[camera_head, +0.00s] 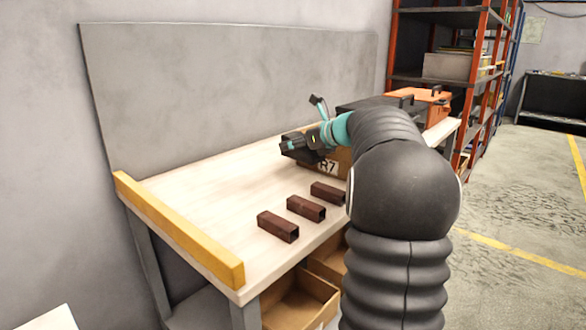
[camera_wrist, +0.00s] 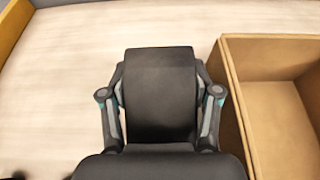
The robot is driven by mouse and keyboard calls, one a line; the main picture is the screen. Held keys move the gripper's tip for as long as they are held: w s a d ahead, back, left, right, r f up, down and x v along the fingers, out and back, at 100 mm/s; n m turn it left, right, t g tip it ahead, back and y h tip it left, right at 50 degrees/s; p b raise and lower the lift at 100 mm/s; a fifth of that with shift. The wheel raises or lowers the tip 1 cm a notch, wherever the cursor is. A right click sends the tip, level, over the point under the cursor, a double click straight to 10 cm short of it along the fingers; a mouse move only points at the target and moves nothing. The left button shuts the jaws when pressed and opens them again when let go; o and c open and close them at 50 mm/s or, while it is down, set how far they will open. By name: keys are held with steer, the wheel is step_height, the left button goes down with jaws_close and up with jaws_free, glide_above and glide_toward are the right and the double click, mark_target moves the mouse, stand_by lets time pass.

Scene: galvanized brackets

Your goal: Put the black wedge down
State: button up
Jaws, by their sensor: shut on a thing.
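The black wedge (camera_wrist: 160,95) shows in the middle of the wrist view as a dark block between the two fingers of my gripper (camera_wrist: 161,96). My gripper is shut on it. In the wrist view the pale bench top lies beyond the wedge, and the open box is to its right, apart from it. In the head view my gripper (camera_head: 297,146) is over the bench, by the box labelled R7. The wedge is hard to tell from the dark gripper there. The gap between the wedge's underside and the bench cannot be judged.
The cardboard box (camera_head: 328,168) also shows in the wrist view (camera_wrist: 229,85), and its visible inside is empty. Three brown square tubes (camera_head: 278,227) lie along the front of the bench top (camera_head: 200,198). A yellow edge rail (camera_head: 180,230) bounds the left end. The left bench area is clear.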

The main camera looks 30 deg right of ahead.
mark_target(295, 176)
steer(key=shift+f+b, duration=0.35)
steer(key=shift+f, duration=2.75)
steer(key=shift+f, duration=0.1)
steer(key=o, duration=1.3)
steer(key=shift+f, duration=0.1)
